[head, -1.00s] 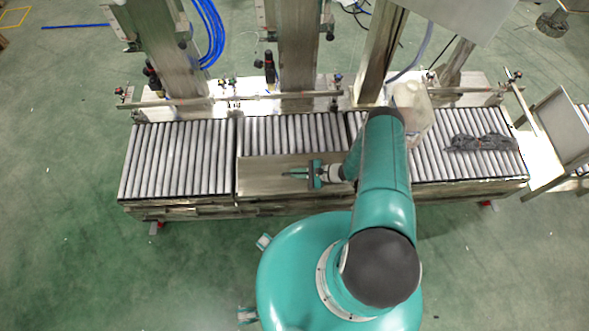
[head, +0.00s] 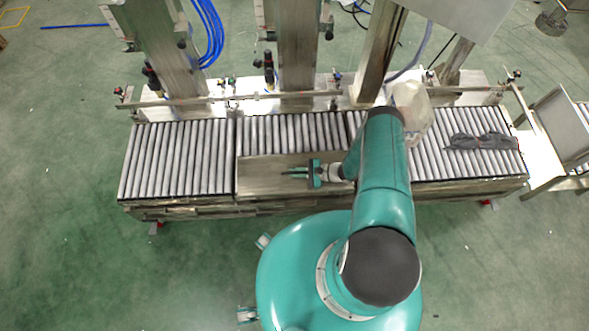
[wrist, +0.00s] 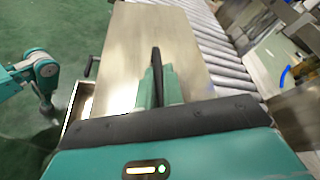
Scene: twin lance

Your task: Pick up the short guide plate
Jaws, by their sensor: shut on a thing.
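The short guide plate (head: 262,177) is a flat, plain metal sheet lying over the front of the middle roller section in the head view. It fills the upper middle of the wrist view (wrist: 135,40). My gripper (head: 290,172) is over its right part, with its fingers pointing left. In the wrist view my gripper (wrist: 157,78) is shut on a thin dark upright piece at the plate, which looks like a handle or edge of it. The fingers hide where this piece meets the plate. I cannot tell any gap between plate and rollers.
Roller conveyor sections (head: 180,160) lie to both sides. Metal columns (head: 297,60) and a rail stand behind. A translucent container (head: 410,105) is close to my arm, and a dark grey item (head: 480,142) lies on the right rollers. The green floor in front is clear.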

